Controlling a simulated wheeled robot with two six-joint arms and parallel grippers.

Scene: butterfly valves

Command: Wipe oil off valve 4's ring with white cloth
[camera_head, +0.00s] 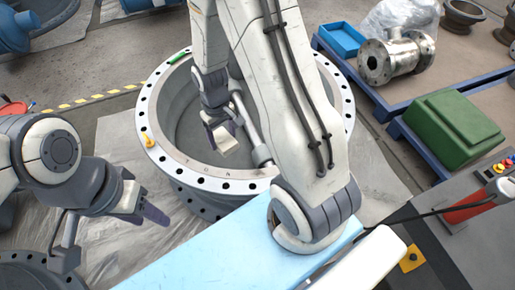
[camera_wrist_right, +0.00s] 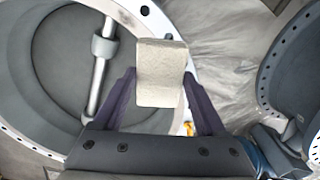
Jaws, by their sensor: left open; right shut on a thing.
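A large grey ring valve (camera_head: 183,187) with a pale, bolt-holed flange stands in the middle of the head view. I cannot read a number on it, and no oil stain is clear. My right gripper (camera_head: 223,128) is over the ring's opening, shut on a folded off-white cloth (camera_head: 226,140). In the right wrist view the cloth (camera_wrist_right: 160,75) sits between the dark fingers, with the flange (camera_wrist_right: 140,12) behind it. I cannot tell if it touches the ring. My left gripper (camera_head: 150,213) is open and empty, left of and outside the ring.
A green stick (camera_head: 178,57) and a yellow object (camera_head: 148,140) are on the flange. A flanged metal pipe (camera_head: 397,59), a blue tray (camera_head: 340,38) and a green block (camera_head: 453,125) are at the right. Another ring (camera_wrist_right: 300,65) stands at the right in the wrist view.

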